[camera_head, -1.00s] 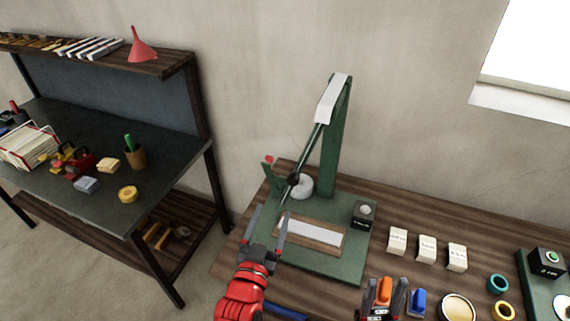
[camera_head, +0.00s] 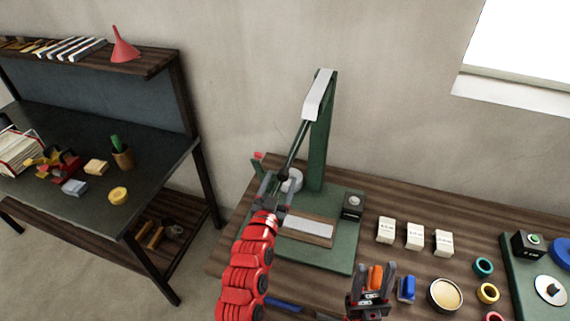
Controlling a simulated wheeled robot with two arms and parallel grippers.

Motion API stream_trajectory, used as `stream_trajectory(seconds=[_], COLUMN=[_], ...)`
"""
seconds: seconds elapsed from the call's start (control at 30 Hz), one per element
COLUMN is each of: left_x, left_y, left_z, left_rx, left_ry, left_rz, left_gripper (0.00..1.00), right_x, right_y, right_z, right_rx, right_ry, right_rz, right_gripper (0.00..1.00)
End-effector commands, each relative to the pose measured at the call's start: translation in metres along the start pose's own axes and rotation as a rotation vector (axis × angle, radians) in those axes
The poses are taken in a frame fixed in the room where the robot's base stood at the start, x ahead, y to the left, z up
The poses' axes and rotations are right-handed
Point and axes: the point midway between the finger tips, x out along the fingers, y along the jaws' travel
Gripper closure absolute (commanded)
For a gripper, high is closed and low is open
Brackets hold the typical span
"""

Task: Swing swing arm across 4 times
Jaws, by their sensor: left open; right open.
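The swing arm (camera_head: 296,146) is a dark thin rod slanting down and left from the top of a green upright post (camera_head: 322,150). The post stands on a green base (camera_head: 340,258) with a pale strip in a wooden frame. My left gripper (camera_head: 277,184) is open, its fingers by the rod's dark lower end (camera_head: 283,174). I cannot tell whether they touch it. A white round piece (camera_head: 293,181) behind is partly hidden.
Pale labelled blocks (camera_head: 414,236), coloured rings (camera_head: 488,292) and a round tin (camera_head: 445,295) lie on the wooden table to the right. A small dark box (camera_head: 352,207) sits at the base's right edge. A dark workbench (camera_head: 60,125) stands at the left, with a gap between it and the table.

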Motion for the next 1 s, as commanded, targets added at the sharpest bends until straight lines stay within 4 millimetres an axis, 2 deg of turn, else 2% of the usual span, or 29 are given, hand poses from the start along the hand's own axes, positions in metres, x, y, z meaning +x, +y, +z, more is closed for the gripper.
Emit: stream_trajectory(seconds=[0.1, 0.3, 0.5, 0.77, 0.87, 1.0], left_x=[0.02, 0.043, 0.052, 0.053, 0.053, 0.053], left_y=[0.0, 0.001, 0.0, 0.001, 0.001, 0.001], left_z=[-0.003, -0.001, -0.001, 0.001, 0.001, 0.001], left_rx=[0.0, 0.001, 0.0, 0.0, 0.0, 0.0], left_ry=[-0.003, -0.003, 0.0, 0.0, 0.0, 0.0], left_rz=[0.002, 0.002, 0.001, 0.001, 0.001, 0.001], left_gripper=[0.3, 0.3, 0.3, 0.3, 0.44, 0.7], right_x=[0.012, 0.02, 0.022, 0.022, 0.022, 0.022], right_y=[0.001, 0.001, 0.001, 0.001, 0.001, 0.001], right_z=[-0.002, -0.003, -0.004, -0.004, -0.004, -0.004], right_rx=[0.0, 0.0, 0.0, 0.0, 0.0, 0.0], right_ry=[0.0, 0.0, 0.0, 0.0, 0.0, 0.0], right_rz=[0.0, 0.0, 0.0, 0.0, 0.0, 0.0], right_gripper=[0.5, 0.5, 0.5, 0.5, 0.5, 0.5])
